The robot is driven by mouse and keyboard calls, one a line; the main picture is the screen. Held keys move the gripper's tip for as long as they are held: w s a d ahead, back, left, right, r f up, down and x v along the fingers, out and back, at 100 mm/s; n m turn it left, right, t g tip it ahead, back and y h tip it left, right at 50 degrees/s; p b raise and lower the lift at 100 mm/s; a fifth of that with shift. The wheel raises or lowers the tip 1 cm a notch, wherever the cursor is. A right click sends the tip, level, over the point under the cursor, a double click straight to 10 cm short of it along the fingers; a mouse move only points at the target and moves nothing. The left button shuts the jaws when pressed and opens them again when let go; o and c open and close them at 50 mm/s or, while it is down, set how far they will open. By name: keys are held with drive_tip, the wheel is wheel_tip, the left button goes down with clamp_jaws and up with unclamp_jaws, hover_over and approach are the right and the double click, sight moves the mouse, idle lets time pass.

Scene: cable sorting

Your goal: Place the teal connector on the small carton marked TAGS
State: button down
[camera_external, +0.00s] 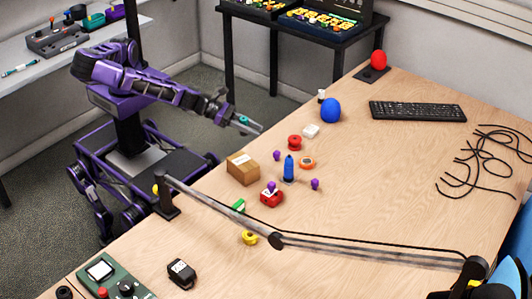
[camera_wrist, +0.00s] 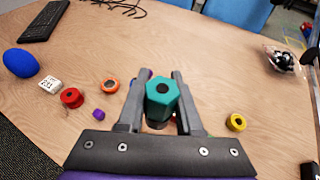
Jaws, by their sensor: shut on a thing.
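My gripper (camera_external: 250,125) is shut on the teal connector (camera_wrist: 161,92), a hexagonal piece with a dark round hole, which sits between the two fingers in the wrist view. In the external view the teal connector (camera_external: 243,119) shows as a small teal patch at the fingers, held in the air near the table's left edge. A small brown carton (camera_external: 242,169) stands on the table, below and in front of my gripper in the picture. Any lettering on it is too small to read. I do not see this carton in the wrist view.
Near the carton are a blue bottle-like piece (camera_external: 289,168), a red spool (camera_external: 294,142), an orange ring (camera_external: 306,162), a red piece (camera_external: 271,197) and small purple pieces. A blue ball (camera_external: 330,110) and keyboard (camera_external: 418,111) lie farther back. A rail (camera_external: 350,251) crosses the front.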

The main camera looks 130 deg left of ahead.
drive_tip(key=a+y, duration=0.1)
drive_tip(key=a, duration=0.3)
hover_over(258, 166)
drive_tip(key=shift+n+g, duration=0.3)
drive_tip(key=shift+n, duration=0.1)
wheel_tip(258, 166, down, 11)
drive_tip(key=shift+s+b, duration=0.1)
drive_tip(key=shift+b, duration=0.25)
drive_tip(key=shift+f, duration=2)
drive_tip(key=shift+f, duration=0.1)
drive_tip(key=shift+f+b, duration=0.15)
drive_tip(key=shift+b, duration=0.25)
drive_tip(key=c, duration=0.6)
unclamp_jaws()
